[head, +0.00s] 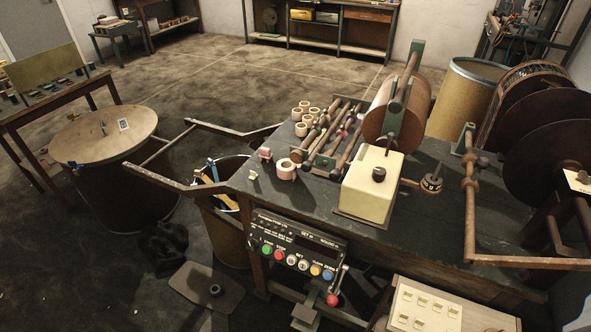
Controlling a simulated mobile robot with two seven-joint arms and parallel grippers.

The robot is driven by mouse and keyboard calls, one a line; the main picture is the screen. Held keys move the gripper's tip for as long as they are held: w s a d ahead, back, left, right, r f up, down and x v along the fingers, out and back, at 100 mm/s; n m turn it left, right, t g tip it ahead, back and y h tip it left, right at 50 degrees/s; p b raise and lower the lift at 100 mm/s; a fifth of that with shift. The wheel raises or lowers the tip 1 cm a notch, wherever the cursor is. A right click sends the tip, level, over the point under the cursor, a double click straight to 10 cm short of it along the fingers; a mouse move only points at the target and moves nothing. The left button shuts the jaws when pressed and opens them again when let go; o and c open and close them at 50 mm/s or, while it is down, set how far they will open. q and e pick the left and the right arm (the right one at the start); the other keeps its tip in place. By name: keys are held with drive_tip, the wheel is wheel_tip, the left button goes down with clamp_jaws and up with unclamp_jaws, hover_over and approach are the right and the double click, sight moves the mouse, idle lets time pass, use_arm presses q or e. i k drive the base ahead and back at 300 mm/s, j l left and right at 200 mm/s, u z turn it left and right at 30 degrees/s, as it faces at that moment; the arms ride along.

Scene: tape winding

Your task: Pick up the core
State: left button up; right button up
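Several small tan cylindrical cores (300,129) stand grouped on the dark worktable at the left of the winding machine. A larger pinkish-white ring or roll (286,171) sits nearer the table's front left edge. A small pink piece (265,153) lies just left of it. I cannot tell which of these is the core meant. Neither of my grippers shows in the head view.
The winding machine (376,188) with rollers and a large brown roll (408,108) fills the table's middle. A button panel (296,251) hangs at the front.

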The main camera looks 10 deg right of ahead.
sight(286, 170)
drive_tip(key=j+z, duration=0.15)
drive_tip(key=z, duration=0.2)
drive_tip(key=i+j+z, duration=0.1)
drive_tip(key=z, duration=0.2)
drive_tip(key=j+z, duration=0.2)
drive_tip(key=z, duration=0.15)
drive_tip(key=j+z, duration=0.5)
drive_tip(key=j, duration=0.4)
drive_tip(key=k+j+z, duration=0.2)
drive_tip(key=j, duration=1.5)
drive_tip(key=k+j, duration=0.1)
drive_tip(key=j, duration=0.7)
drive_tip(key=j+z, duration=0.05)
